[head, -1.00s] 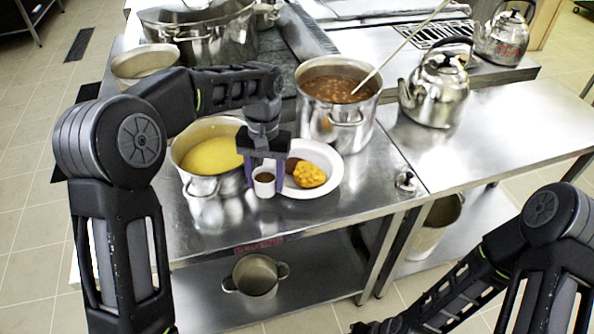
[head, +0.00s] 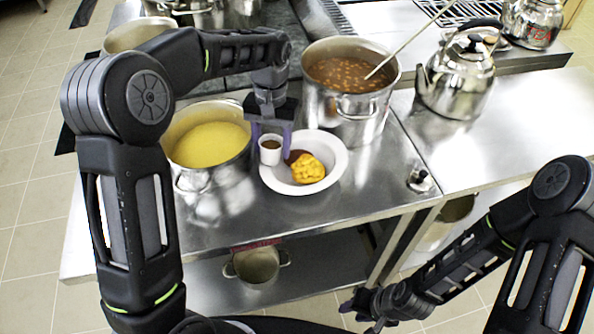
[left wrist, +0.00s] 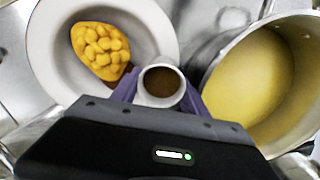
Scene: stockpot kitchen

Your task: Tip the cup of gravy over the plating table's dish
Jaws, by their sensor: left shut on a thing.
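My left gripper (head: 271,149) is shut on a small white cup (head: 270,158) with brown gravy in it. The cup is upright and sits over the left edge of the white dish (head: 335,175) in the head view. In the left wrist view the cup (left wrist: 160,88) is between the purple fingers, beside the dish (left wrist: 45,75). The dish holds a yellow lumpy food (head: 308,169) and a dark brown patch next to it. My right gripper (head: 362,308) is low at the front right, off the table; its fingers are too unclear to read.
A pot of yellow soup (head: 184,178) stands just left of the dish. A tall pot of brown stew (head: 352,130) with a ladle stands behind it. A kettle (head: 456,85) and a small metal lid or knob (head: 420,180) are to the right. The front table edge is clear.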

